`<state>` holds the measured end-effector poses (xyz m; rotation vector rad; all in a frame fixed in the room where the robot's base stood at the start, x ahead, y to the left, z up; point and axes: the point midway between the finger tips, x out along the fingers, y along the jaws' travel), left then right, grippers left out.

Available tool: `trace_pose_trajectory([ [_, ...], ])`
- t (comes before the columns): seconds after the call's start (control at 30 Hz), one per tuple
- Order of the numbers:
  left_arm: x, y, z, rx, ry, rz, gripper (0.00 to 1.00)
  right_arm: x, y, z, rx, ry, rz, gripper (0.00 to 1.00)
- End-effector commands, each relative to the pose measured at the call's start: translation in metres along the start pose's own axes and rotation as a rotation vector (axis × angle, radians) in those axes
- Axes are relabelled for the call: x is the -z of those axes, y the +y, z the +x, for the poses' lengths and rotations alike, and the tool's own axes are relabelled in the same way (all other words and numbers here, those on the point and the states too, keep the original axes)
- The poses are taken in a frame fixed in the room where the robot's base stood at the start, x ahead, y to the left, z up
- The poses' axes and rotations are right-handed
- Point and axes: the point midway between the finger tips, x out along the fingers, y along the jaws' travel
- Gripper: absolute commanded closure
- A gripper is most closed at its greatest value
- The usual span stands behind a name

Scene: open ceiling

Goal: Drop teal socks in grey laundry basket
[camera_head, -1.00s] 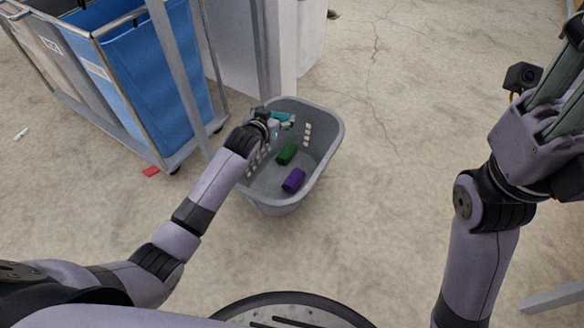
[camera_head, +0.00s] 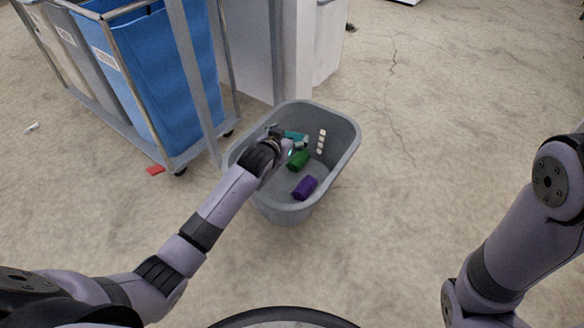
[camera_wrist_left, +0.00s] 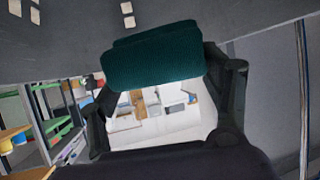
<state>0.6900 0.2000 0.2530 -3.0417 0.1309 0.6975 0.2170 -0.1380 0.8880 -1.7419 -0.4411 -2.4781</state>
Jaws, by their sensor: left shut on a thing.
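The teal socks (camera_head: 296,137) are a rolled bundle in the far part of the grey laundry basket (camera_head: 347,133). In the left wrist view the teal socks (camera_wrist_left: 153,58) fill the space between my fingers, with the basket's grey wall (camera_wrist_left: 75,30) behind. My left gripper (camera_head: 290,143) is shut on them and reaches inside the basket, over its left rim. The head view does not show clearly whether the socks touch the basket floor. A green bundle (camera_head: 299,160) and a purple bundle (camera_head: 305,187) lie on the basket floor. My right gripper is out of the head view.
A wheeled cart with blue (camera_head: 165,75) and grey bags stands at the left, its metal post close to the basket. A white bin (camera_head: 328,40) stands behind. A red item (camera_head: 155,170) lies on the floor by the cart. The floor right of the basket is clear.

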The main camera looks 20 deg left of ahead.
Motion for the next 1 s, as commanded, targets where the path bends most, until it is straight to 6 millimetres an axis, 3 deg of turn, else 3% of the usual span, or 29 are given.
trace_pose_trajectory([
  [0.23, 0.0007, 0.0, -0.0002, 0.0, 0.001, 0.0, 0.54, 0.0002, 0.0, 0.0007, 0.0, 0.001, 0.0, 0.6],
  [0.27, 0.0007, 0.0, -0.0002, 0.0, 0.001, 0.0, 0.26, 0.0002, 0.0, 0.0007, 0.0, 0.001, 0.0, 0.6],
  [0.57, 0.0005, -0.0001, -0.0001, 0.0, 0.0, 0.0, 0.06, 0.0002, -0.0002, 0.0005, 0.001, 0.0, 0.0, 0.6],
  [1.0, -0.0001, 0.0, -0.0044, 0.0, 0.0, 0.0, 0.05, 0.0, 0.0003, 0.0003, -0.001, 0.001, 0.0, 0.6],
])
